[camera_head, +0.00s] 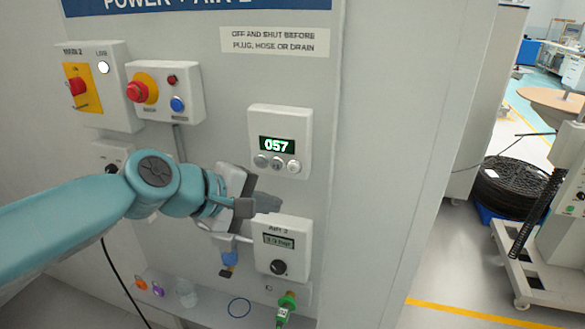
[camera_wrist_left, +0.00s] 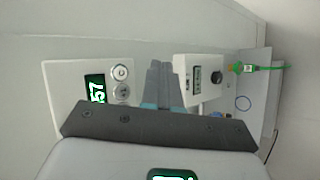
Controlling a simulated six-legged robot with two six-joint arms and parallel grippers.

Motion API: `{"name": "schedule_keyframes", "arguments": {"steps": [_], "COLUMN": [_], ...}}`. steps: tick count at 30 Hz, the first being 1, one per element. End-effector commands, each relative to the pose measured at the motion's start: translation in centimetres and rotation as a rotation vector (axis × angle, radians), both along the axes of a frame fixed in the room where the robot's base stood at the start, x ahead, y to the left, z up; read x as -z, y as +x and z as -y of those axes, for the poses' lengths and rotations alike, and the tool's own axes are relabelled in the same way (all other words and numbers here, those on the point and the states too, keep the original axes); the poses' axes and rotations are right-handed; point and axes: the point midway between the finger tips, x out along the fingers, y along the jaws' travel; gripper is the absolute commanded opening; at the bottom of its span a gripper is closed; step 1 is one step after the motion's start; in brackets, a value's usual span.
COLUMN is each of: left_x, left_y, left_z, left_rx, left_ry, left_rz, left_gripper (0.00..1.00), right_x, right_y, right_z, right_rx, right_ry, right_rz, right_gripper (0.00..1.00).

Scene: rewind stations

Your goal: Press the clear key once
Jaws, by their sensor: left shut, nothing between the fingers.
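A white counter box (camera_head: 305,143) is fixed on the grey panel, with a green lit display (camera_head: 276,145) reading 057. Below the display is a row of three round grey keys (camera_head: 277,163); their labels are too small to read, so I cannot tell which is the clear key. My left gripper (camera_head: 268,202) is shut and empty, just below the counter box and above the AIR 2 box. In the left wrist view, the shut fingers (camera_wrist_left: 159,72) lie between the counter box (camera_wrist_left: 62,70) and the air box. Two keys (camera_wrist_left: 122,82) show there. My right gripper is out of view.
The AIR 2 box (camera_head: 305,240) with a small display and black knob sits just below my left gripper. A red button box (camera_head: 195,78) and a yellow-plated switch box (camera_head: 118,60) are at the upper left. A ledge (camera_head: 165,310) below holds small items.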

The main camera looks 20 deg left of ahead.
Motion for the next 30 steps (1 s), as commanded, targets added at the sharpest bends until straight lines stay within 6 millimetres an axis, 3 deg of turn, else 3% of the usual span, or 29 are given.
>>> {"name": "schedule_keyframes", "arguments": {"steps": [18,30], "left_x": [-0.2,0.0], "left_y": [7.5,8.7], "left_z": [0.2,0.3], "left_rx": [0.0,0.0], "left_ry": [0.0,0.0], "left_rz": [-0.001,0.0], "left_gripper": [0.0,0.0], "right_x": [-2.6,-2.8], "right_y": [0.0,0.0], "right_z": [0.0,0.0], "right_rx": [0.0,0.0], "right_ry": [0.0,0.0], "right_rz": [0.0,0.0], "right_gripper": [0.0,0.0]}}
